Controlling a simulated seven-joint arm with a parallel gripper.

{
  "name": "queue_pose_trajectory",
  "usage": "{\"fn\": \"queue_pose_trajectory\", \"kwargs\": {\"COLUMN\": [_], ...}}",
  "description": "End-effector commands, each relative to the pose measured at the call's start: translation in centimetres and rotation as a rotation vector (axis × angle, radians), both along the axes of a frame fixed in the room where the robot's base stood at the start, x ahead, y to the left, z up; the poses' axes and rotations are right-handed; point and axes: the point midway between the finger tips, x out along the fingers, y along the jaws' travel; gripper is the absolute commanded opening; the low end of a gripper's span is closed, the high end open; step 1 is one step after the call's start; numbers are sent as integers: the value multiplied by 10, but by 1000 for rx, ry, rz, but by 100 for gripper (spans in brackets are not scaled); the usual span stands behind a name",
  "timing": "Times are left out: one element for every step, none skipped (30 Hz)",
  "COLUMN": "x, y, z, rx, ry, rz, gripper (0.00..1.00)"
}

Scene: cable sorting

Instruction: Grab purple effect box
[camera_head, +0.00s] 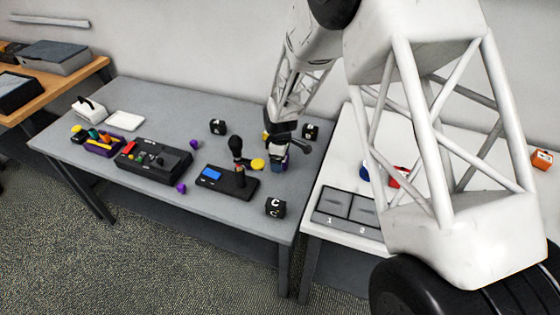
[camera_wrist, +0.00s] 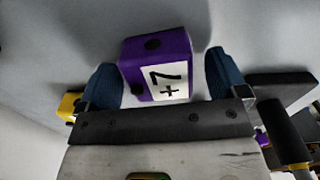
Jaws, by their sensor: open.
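The purple effect box (camera_wrist: 160,48) lies between my gripper's two blue fingertips in the wrist view. It has a white label with black marks and dark round spots on its purple sides. My gripper (camera_wrist: 163,80) is open, with a finger on either side of the box; a gap shows by the right finger, and the left finger is close to the box. In the head view my gripper (camera_head: 280,160) is low over the right part of the grey table, and it largely hides the box there.
Black lettered cubes (camera_head: 275,208) stand nearby. A larger black console (camera_head: 153,162) is farther left. A white table with grey numbered bins (camera_head: 345,207) adjoins on the right.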

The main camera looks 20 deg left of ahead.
Motion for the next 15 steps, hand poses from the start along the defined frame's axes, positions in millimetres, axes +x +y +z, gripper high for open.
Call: {"fn": "queue_pose_trajectory", "kwargs": {"x": [0,0,0,0,0,0,0,0,0,0,0,0,0,0,0], "y": [0,0,0,0,0,0,0,0,0,0,0,0,0,0,0], "z": [0,0,0,0,0,0,0,0,0,0,0,0,0,0,0], "rx": [0,0,0,0,0,0,0,0,0,0,0,0,0,0,0], "ry": [0,0,0,0,0,0,0,0,0,0,0,0,0,0,0], "rz": [0,0,0,0,0,0,0,0,0,0,0,0,0,0,0], "gripper": [92,92,92,92,92,92,87,82,76,72,67,61,56,52,46]}}
